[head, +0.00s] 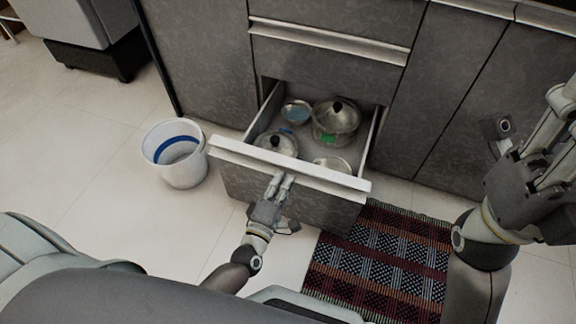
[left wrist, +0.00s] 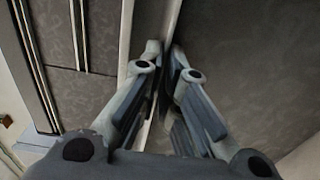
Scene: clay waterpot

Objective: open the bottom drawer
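The bottom drawer (head: 290,203) is pulled well out of the dark grey cabinet. It has a grey front with a pale handle strip (head: 235,151) along its top edge. My left gripper (head: 281,179) is at the middle of this strip. In the left wrist view its two fingers (left wrist: 165,47) are close together, with the pale strip running between them; they look shut on it. The fingertips' exact contact is partly hidden. My right gripper (head: 553,125) is raised at the right, away from the drawer, cut by the picture edge; its finger opening is unclear.
Inside the drawer are a lidded glass pot (head: 334,122), another lidded pot (head: 276,144) and small bowls (head: 296,111). A white bucket (head: 174,152) with a blue band stands left of the drawer. A patterned rug (head: 380,262) lies at front right. The upper drawer (head: 325,62) is shut.

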